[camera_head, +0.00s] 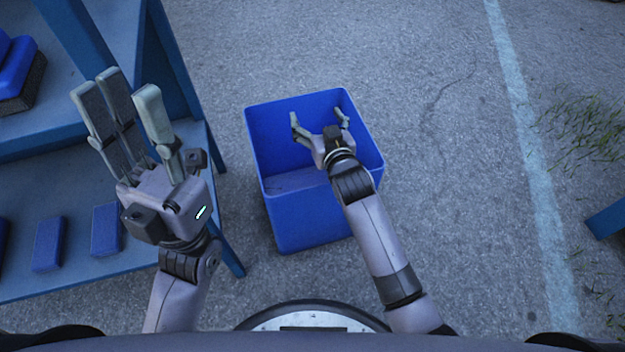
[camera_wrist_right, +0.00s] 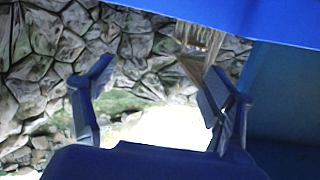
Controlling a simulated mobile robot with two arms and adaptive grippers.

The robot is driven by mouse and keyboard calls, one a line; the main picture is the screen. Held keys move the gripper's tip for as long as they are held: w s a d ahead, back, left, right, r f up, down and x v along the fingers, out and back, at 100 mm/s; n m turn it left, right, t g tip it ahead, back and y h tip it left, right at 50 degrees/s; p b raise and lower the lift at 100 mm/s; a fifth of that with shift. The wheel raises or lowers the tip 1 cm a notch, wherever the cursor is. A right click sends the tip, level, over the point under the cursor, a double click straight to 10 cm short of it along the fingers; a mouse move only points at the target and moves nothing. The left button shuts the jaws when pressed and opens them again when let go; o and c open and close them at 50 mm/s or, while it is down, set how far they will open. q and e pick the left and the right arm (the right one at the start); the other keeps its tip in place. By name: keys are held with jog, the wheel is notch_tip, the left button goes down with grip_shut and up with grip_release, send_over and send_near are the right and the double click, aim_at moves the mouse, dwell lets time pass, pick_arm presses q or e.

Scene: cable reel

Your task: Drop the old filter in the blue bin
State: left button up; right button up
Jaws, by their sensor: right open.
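The blue bin (camera_head: 313,225) stands open on the asphalt in the middle of the head view. My right gripper (camera_head: 320,120) is over the bin's opening, its fingers spread wide with nothing between them. In the right wrist view the same gripper (camera_wrist_right: 160,95) is open and empty, with blue surfaces at the top and right. A tan, ribbed thing (camera_wrist_right: 198,40) shows behind its right finger; I cannot tell if it is the old filter. No filter is clearly visible in the head view. My left gripper (camera_head: 135,108) is raised left of the bin, fingers apart, empty.
A blue shelf or bench (camera_head: 70,185) stands at the left, with blue blocks (camera_head: 106,229) on its lower level and a blue-topped item (camera_head: 18,70) above. A pale painted line (camera_head: 530,150) and grass (camera_head: 590,130) lie to the right. The asphalt around the bin's right side is clear.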

jog(key=v, duration=1.1)
jog(key=shift+s, duration=0.25)
jog(key=shift+d+r, duration=0.1)
jog(key=shift+r, duration=0.05)
